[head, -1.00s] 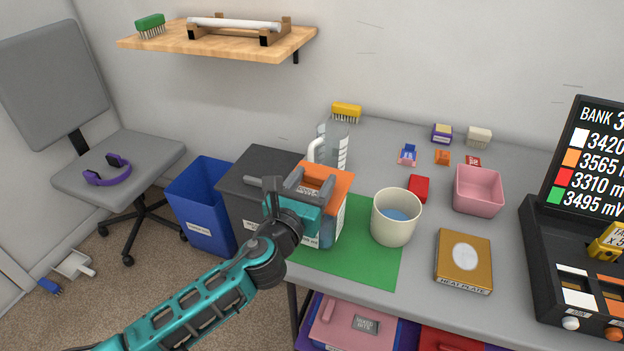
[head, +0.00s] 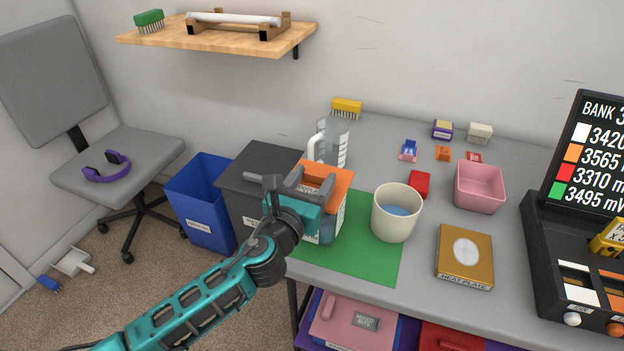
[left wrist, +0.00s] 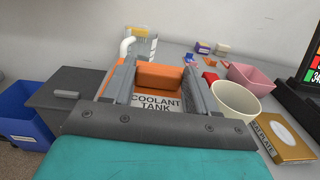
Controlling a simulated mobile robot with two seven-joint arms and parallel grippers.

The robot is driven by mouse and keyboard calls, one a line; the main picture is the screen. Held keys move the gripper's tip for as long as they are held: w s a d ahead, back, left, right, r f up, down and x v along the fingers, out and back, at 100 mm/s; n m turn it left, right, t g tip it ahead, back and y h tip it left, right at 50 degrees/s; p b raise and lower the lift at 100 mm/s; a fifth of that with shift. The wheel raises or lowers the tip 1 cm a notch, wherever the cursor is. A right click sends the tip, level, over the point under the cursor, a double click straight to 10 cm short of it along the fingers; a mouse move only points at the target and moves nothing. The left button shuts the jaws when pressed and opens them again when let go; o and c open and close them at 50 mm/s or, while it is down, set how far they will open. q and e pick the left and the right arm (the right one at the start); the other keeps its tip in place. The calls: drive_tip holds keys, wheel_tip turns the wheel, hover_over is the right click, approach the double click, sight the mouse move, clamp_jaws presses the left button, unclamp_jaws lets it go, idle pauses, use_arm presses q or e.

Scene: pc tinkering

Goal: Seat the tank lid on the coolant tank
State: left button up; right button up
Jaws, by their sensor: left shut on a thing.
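The orange tank lid (head: 338,178) lies over the top of the coolant tank (head: 329,228), which stands on a green mat (head: 365,255). My left gripper (head: 309,182) is above the tank, shut on the lid's raised orange grip (left wrist: 160,76). In the left wrist view the grip sits between the two grey fingers, with a "COOLANT TANK" label below it. My gripper and wrist hide much of the tank and the lid's near side. I cannot tell whether the lid is fully down on the rim. My right gripper is not in view.
A dark grey box (head: 245,180) stands left of the tank and a clear jug (head: 332,145) behind it. A cream cup (head: 396,214) with blue liquid is close on the right. A heat plate box (head: 464,256) and a pink bin (head: 478,188) are farther right.

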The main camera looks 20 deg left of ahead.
use_arm(q)
drive_tip(key=shift+f+b, duration=0.55)
drive_tip(key=shift+f, duration=0.2)
drive_tip(key=o, duration=1.1)
drive_tip(key=shift+o, duration=0.6)
drive_tip(key=o, duration=0.4)
